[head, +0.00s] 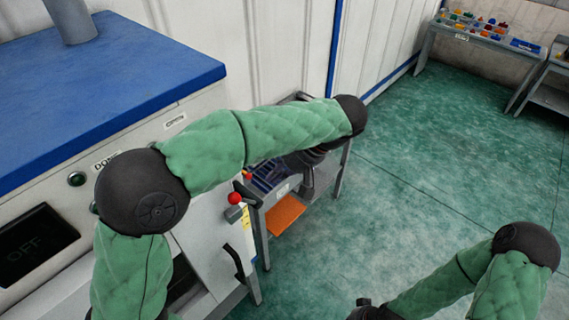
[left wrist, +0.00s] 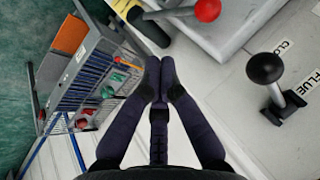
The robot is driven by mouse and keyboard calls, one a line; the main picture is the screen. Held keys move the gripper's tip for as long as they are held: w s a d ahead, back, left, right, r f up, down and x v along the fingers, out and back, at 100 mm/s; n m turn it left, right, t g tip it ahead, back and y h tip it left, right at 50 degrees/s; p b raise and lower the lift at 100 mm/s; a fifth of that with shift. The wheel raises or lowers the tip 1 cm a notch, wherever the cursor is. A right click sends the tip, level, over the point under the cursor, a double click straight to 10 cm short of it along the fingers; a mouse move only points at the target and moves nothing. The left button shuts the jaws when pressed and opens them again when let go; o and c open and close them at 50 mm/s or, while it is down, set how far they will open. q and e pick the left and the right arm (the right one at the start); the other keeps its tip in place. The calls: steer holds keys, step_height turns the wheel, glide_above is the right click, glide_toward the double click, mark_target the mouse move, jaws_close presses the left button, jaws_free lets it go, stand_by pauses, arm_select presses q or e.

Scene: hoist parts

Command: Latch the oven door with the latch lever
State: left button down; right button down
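The oven (head: 110,80) is a white cabinet with a blue top at the left. Its white door (head: 207,238) has a black handle (head: 238,264); a dark gap shows at its lower left, but I cannot tell how far it stands open. The latch lever has a red ball (head: 235,198) near the door's upper right; the ball also shows at the top of the left wrist view (left wrist: 207,10). My left gripper (left wrist: 160,64) is shut and empty, apart from the ball. In the head view it is partly hidden by my arm. My right gripper (head: 372,311) is cut off at the bottom edge.
A black-knobbed lever (left wrist: 265,68) by a FLUE label stands right of my left gripper in the wrist view. A grey cart (head: 258,215) with an orange sheet (head: 285,214) stands beside the oven. The green floor (head: 430,165) is clear to the right.

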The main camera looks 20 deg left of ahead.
mark_target(236, 193)
arm_select(q)
steer(key=s+a+f+p, duration=0.1)
steer(key=s+a+f, duration=0.2)
steer(key=a, duration=0.1)
steer(key=shift+s+a, duration=0.2)
steer(key=shift+a, duration=0.1)
arm_select(e)
steer(key=shift+r, duration=0.8)
arm_select(q)
steer(key=shift+f, duration=0.15)
arm_select(e)
steer(key=shift+f, duration=0.1)
